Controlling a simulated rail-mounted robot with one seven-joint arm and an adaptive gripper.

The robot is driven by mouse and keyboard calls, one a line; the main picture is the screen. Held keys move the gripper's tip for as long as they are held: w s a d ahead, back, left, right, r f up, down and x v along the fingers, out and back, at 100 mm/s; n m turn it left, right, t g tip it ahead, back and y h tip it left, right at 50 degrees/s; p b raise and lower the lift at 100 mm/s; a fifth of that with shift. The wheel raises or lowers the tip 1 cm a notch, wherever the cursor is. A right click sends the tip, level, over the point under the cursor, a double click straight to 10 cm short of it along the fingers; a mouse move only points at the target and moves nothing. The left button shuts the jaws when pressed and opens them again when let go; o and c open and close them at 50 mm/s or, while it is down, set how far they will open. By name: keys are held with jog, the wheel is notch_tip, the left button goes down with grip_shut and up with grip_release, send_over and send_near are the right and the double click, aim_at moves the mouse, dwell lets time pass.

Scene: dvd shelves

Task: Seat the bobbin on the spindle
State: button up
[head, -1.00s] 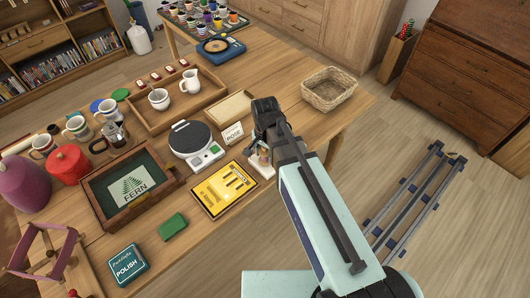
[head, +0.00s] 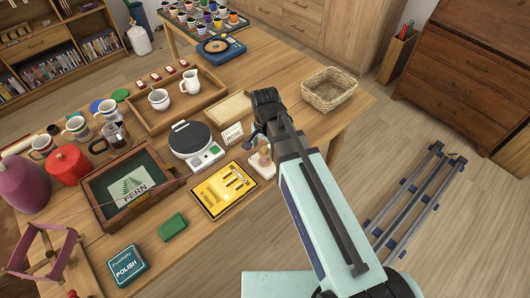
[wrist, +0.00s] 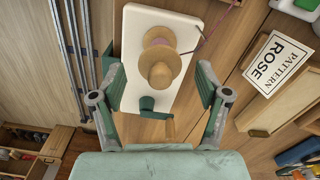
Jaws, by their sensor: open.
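The wooden bobbin (wrist: 160,62), with round flanges and a dull pink band between them, stands over the white base board (wrist: 133,28) in the wrist view. The spindle is hidden beneath or inside it, and I cannot tell how far down the bobbin sits. A dark green part (wrist: 147,103) with a wooden handle is at the board's near end. My gripper (wrist: 160,84) is open, its two fingers apart on either side of the board's near end, holding nothing. In the head view my gripper (head: 262,128) is above the board (head: 257,170).
A white card reading PATTERN ROSE (wrist: 276,62) lies right of the board in the wrist view. In the head view, a scale (head: 190,140) and a yellow box (head: 222,190) are to the left, and a wicker basket (head: 328,90) is beyond to the right.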

notch_tip(320, 180, up, 8)
jog(key=shift+r, duration=0.1)
dwell(0.6)
